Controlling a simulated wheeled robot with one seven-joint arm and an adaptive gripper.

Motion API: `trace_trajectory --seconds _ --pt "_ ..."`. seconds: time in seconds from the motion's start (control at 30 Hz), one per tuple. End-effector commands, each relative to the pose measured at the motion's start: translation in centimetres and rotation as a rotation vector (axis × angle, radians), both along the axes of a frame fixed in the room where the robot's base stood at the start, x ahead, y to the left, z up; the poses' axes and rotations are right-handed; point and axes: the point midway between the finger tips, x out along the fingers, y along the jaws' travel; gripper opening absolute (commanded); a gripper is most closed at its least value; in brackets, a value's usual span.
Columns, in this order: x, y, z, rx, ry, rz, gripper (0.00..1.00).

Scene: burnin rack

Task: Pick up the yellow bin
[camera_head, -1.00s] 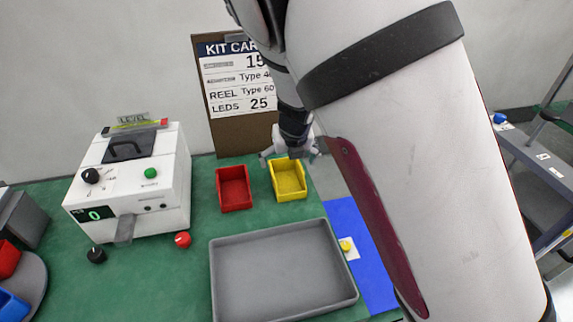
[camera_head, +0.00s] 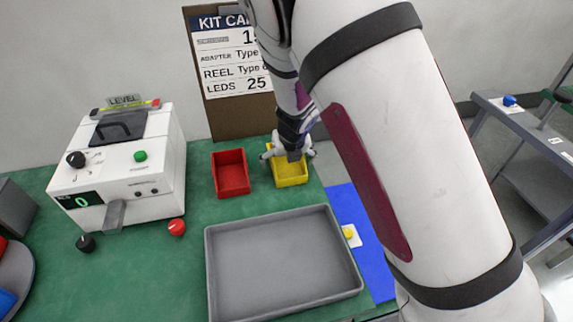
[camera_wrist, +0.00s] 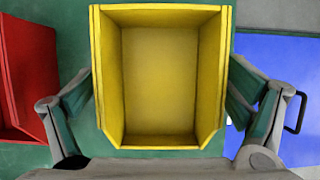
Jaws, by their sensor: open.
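The yellow bin (camera_head: 291,177) stands on the green table behind the grey tray, and it looks empty. In the wrist view the yellow bin (camera_wrist: 170,138) fills the middle, with its open top facing the camera. My gripper (camera_head: 287,155) is over the far part of the bin. In the wrist view my gripper (camera_wrist: 160,100) is open, with one finger on each side of the bin. Whether the fingers touch its walls I cannot tell. My gripper hides part of the bin's far edge in the head view.
A red bin (camera_head: 231,173) stands close on the left of the yellow bin. The grey tray (camera_head: 283,210) lies in front. A blue mat (camera_head: 352,212) is on the right. A white machine (camera_head: 125,170) stands at left, and a kit card board (camera_head: 228,80) behind.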

Motion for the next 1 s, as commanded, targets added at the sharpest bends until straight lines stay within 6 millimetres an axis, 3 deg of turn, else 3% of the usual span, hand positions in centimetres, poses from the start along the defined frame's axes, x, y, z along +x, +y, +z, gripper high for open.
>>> trace_trajectory --seconds 0.1,0.33,0.67,0.77,1.0 --pt "0.0 0.0 0.0 0.000 0.000 0.000 0.92" --pt "0.0 0.0 0.0 0.000 0.000 0.000 0.41" --pt "0.0 0.0 0.3 0.000 -0.001 0.000 0.41" --pt "0.0 0.1 1.4 0.000 -0.003 0.002 0.41" --pt "-0.1 0.2 6.1 0.000 -0.004 0.003 0.41"
